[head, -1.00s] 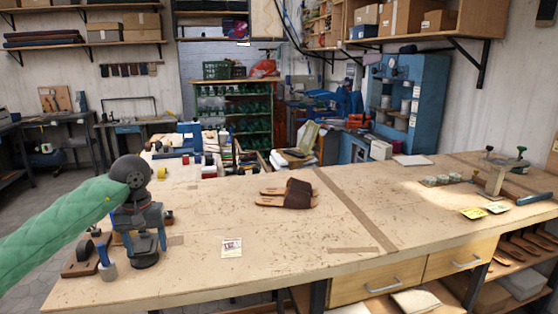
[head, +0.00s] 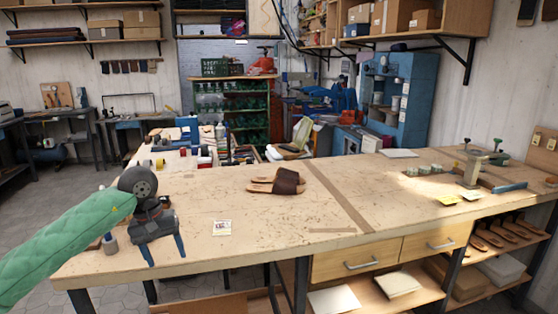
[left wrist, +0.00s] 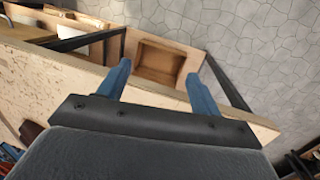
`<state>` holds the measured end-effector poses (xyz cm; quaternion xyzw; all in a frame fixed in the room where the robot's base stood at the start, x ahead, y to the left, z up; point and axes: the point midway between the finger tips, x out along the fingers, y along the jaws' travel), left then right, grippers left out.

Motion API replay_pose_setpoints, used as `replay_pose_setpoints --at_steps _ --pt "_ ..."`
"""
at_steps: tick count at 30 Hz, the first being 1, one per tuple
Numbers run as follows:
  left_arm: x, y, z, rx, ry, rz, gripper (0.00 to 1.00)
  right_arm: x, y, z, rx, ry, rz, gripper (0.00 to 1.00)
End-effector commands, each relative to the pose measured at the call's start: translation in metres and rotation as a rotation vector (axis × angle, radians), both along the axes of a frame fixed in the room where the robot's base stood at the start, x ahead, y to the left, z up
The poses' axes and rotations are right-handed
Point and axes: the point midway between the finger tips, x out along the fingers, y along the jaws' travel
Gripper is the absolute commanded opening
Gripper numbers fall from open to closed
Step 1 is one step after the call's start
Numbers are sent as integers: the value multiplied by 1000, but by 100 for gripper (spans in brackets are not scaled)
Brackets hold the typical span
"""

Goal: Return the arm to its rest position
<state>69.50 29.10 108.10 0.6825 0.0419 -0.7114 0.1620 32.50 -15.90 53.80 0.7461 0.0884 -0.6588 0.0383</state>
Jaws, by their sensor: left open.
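My left arm, in a green padded sleeve, comes in from the left in the head view. Its gripper (head: 165,252) is open and empty, its two blue fingers apart and pointing down over the front edge of the workbench (head: 250,215). In the left wrist view the blue fingers (left wrist: 160,85) are spread, with the bench edge, a shelf and the tiled floor beyond them. Nothing is between them. My right gripper is in neither view.
A pair of brown sandals (head: 285,182) lies mid-bench. A small card (head: 222,228) lies right of my gripper. A clamp-like tool (head: 474,170) is at the right. The front middle of the bench is clear.

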Motion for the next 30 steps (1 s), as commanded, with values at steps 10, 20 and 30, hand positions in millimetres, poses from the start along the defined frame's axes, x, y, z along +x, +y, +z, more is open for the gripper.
replay_pose_setpoints --at_steps 10,20,30 --pt "-12 -86 -35 -346 90 118 65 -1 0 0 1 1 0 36" --pt "-33 -202 -43 -952 430 468 65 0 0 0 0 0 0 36" --pt "-20 -239 -36 -1498 1009 991 65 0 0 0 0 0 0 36"
